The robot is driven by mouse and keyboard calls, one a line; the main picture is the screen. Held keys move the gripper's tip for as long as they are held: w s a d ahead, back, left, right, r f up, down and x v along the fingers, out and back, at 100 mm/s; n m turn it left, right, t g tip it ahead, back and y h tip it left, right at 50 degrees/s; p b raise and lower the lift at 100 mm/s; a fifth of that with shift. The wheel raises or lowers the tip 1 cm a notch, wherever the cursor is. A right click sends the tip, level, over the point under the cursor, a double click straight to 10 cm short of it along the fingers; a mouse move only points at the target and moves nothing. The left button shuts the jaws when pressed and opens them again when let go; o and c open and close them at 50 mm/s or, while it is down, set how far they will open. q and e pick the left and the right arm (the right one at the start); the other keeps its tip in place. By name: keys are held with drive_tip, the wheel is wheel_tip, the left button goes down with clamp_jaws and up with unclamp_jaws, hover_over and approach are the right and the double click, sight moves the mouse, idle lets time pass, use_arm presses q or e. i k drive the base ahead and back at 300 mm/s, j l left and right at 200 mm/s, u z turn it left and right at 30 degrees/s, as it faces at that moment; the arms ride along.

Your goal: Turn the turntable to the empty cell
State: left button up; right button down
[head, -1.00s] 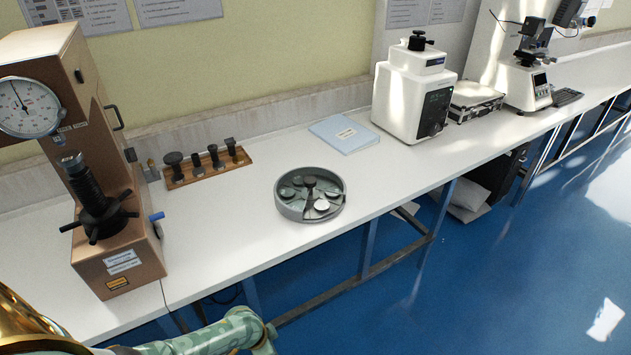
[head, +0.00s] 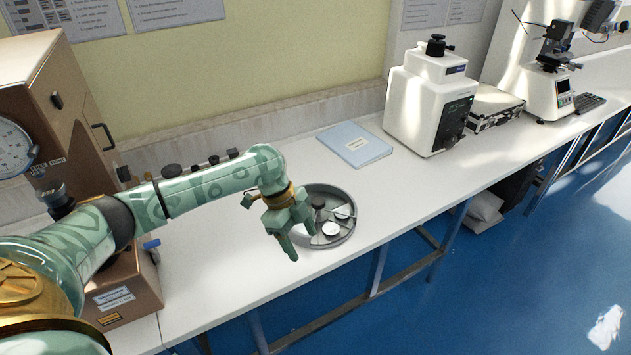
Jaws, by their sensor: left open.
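The turntable (head: 347,233) is a round grey-green tray with a raised rim and divided cells, on the white bench near its front edge. A dark central knob (head: 319,203) stands in it. A pale round disc (head: 331,229) lies in a front cell, and another disc sits further right. My left gripper (head: 303,245) is open and empty, pointing down over the turntable's left front part. It hides the left cells, so I cannot tell which cell is empty. Whether its fingers touch the tray is unclear. My right gripper is not in view.
A brown hardness tester (head: 60,110) stands at the left, partly behind my arm. A blue folder (head: 354,145) lies behind the turntable. A white tester (head: 431,100) stands to the right. The bench (head: 410,190) right of the turntable is clear.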

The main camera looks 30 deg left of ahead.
sight(318, 202)
drive_tip(key=i+j, duration=0.85)
